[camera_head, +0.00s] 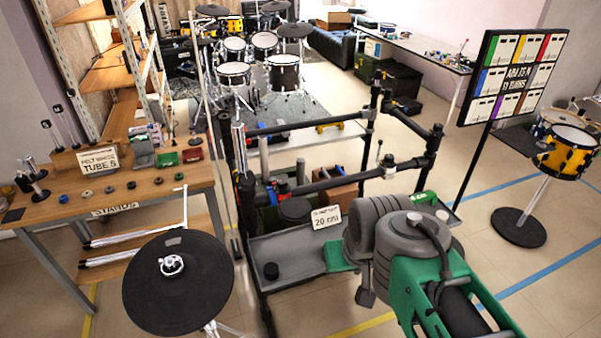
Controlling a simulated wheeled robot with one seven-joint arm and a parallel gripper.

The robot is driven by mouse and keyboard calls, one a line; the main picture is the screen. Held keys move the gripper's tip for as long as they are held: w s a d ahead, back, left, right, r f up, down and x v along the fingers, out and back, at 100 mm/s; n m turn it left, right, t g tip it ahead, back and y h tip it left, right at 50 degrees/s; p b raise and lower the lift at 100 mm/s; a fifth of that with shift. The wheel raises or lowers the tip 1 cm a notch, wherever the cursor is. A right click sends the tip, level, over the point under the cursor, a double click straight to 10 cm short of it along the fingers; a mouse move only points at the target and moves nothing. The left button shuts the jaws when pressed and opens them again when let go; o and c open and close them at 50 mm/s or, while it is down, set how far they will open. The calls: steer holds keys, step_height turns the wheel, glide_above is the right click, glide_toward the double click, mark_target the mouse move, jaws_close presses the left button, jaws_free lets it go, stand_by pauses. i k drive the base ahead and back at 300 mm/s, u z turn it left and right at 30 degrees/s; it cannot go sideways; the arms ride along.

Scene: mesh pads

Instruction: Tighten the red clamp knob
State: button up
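Small red parts (283,187) show beside a blue collar (271,194) at the left end of the front bar of a dark pipe rack (330,182). They are too small to tell which is the clamp knob or how tight it is. My grey and green arm (410,250) reaches in from the lower right, in front of the rack's right part. My gripper's fingers cannot be made out; the arm's grey joints hide what lies beyond them.
A black round pad (178,282) stands front left. A wooden bench (110,190) is at left, a colour-panel sign (513,78) at right.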

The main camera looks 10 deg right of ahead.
mark_target(282, 182)
steer(key=z, duration=0.1)
steer(key=i, duration=1)
steer(key=u, duration=0.45)
